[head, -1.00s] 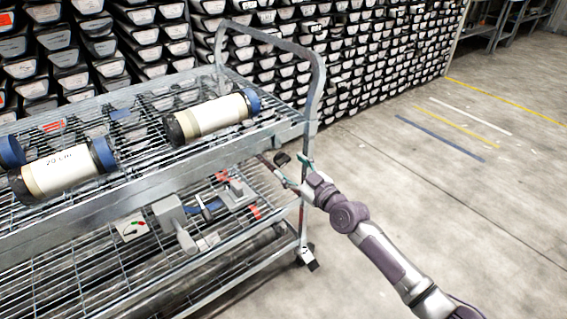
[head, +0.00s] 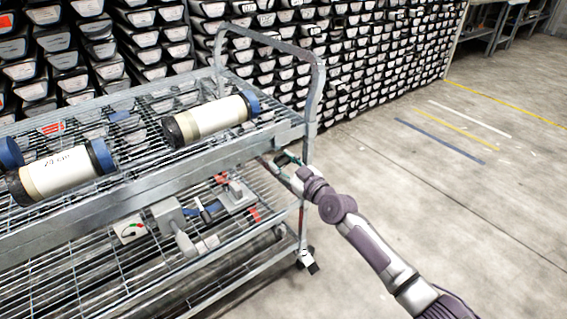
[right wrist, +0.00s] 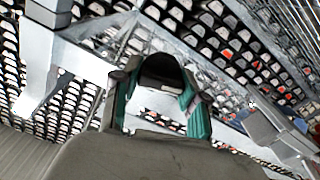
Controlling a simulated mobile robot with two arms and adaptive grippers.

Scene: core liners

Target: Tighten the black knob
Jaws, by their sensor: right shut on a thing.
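The black knob (right wrist: 160,70) shows in the right wrist view as a dark rounded piece between the green-lined fingers. My right gripper (head: 284,162) is at the right end of the metal cart (head: 150,180), just below the upper shelf's edge. In the right wrist view the fingers of this gripper (right wrist: 160,88) sit on both sides of the knob, shut on it. In the head view the knob is mostly hidden by the gripper. My left gripper is not in view.
Cream core liners with blue and black caps, one of them here (head: 210,118), lie on the cart's upper shelf. Grey tools (head: 170,217) lie on the lower shelf. A bent handle (head: 318,80) rises at the cart's right end. The floor to the right is clear.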

